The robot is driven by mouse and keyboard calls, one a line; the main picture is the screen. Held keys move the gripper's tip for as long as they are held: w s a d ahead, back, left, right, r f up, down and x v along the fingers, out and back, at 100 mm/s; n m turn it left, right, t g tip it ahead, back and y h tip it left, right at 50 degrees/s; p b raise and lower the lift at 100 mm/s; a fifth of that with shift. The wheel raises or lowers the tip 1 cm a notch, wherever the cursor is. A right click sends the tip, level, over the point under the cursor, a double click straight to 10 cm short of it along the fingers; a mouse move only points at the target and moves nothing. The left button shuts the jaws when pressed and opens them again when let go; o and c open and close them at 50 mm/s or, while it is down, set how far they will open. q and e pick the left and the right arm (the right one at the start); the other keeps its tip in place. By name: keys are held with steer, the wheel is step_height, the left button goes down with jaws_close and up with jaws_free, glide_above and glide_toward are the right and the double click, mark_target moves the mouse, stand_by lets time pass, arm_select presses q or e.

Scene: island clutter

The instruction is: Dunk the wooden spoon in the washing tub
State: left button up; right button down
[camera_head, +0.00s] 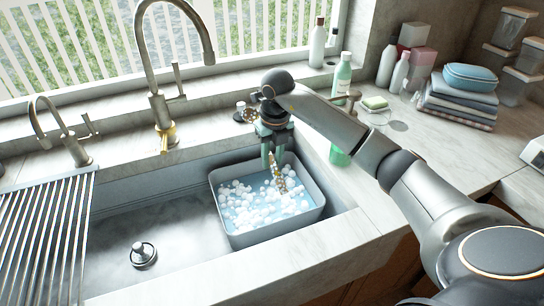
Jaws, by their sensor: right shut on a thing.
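The washing tub (278,232) is a grey rectangular tub in the right part of the sink. It holds blue water with white foam balls. My right gripper (274,158) points down above the back of the tub and is shut on the wooden spoon (279,178). The spoon is small and patterned brown in the view and hangs down towards the foam. Its upper part is hidden by the gripper, and I cannot tell how deep its lower end reaches. My left gripper is not in view.
A tall faucet (162,110) and a smaller tap (72,145) stand behind the sink. A drying rack (45,235) covers its left side. Bottles, a soap dish (375,117) and folded towels (458,100) stand on the right counter. The sink floor left of the tub is clear except for the drain plug (143,253).

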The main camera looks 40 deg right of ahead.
step_height(320, 180, down, 13)
steer(key=b, duration=0.8)
steer(key=shift+f, duration=0.1)
stand_by(0.4)
steer(key=shift+f+b, duration=1.5)
steer(key=shift+f, duration=0.5)
steer(key=shift+r, duration=0.1)
